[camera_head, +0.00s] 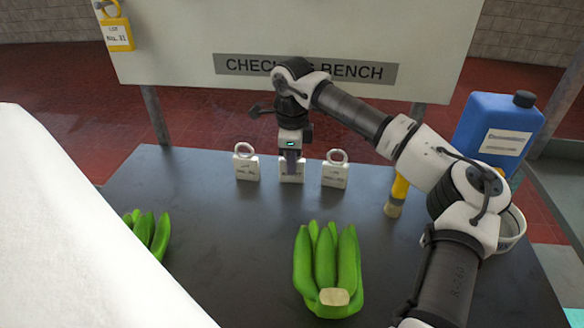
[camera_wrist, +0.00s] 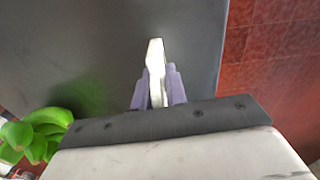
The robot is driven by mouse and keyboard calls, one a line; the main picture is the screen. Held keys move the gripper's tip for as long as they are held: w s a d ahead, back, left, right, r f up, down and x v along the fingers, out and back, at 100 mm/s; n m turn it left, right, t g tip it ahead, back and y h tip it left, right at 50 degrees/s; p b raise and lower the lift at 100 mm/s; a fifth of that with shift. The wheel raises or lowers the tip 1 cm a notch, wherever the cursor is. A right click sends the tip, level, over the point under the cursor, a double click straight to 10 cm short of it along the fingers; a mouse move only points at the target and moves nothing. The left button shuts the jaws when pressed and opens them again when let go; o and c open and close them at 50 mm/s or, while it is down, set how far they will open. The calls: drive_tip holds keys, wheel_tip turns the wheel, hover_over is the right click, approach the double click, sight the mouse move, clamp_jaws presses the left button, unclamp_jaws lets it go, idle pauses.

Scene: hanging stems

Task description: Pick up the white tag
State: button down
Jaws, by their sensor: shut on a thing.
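Three white tags stand in a row near the back of the dark bench in the head view: a left one (camera_head: 246,168), a middle one (camera_head: 291,177) and a right one (camera_head: 335,175). The outer two each show a ring on top and small print. My gripper (camera_head: 291,162) points down over the middle tag and is shut on its upper part, hiding its top. In the wrist view the tag (camera_wrist: 155,62) shows edge-on between the purple fingers of my gripper (camera_wrist: 159,88). I cannot tell whether it touches the bench.
Green bananas (camera_head: 328,262) lie at the front middle of the bench (camera_head: 220,235), with another bunch (camera_head: 153,235) at the left. A brush with a yellow handle (camera_head: 396,198) and a blue jug (camera_head: 497,130) stand at the right. A yellow tag (camera_head: 118,36) hangs from the sign board (camera_head: 190,30).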

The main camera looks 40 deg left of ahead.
drive_tip(key=shift+r+b, duration=0.4)
drive_tip(key=shift+r, duration=0.4)
drive_tip(key=shift+s+d+r+b, duration=0.15)
drive_tip(key=shift+r+b, duration=0.1)
drive_tip(key=shift+r, duration=0.2)
drive_tip(key=shift+s+d+r+b, duration=0.1)
drive_tip(key=shift+s+r+b, duration=0.1)
drive_tip(key=shift+r, duration=0.2)
drive_tip(key=s+d+b, duration=0.2)
drive_tip(key=s+d, duration=0.2)
drive_tip(key=s, duration=0.3)
drive_tip(key=s+d+b, duration=0.2)
drive_tip(key=s+d, duration=0.3)
drive_tip(key=s, duration=0.2)
drive_tip(key=shift+s, duration=0.35)
drive_tip(key=shift+r, duration=0.1)
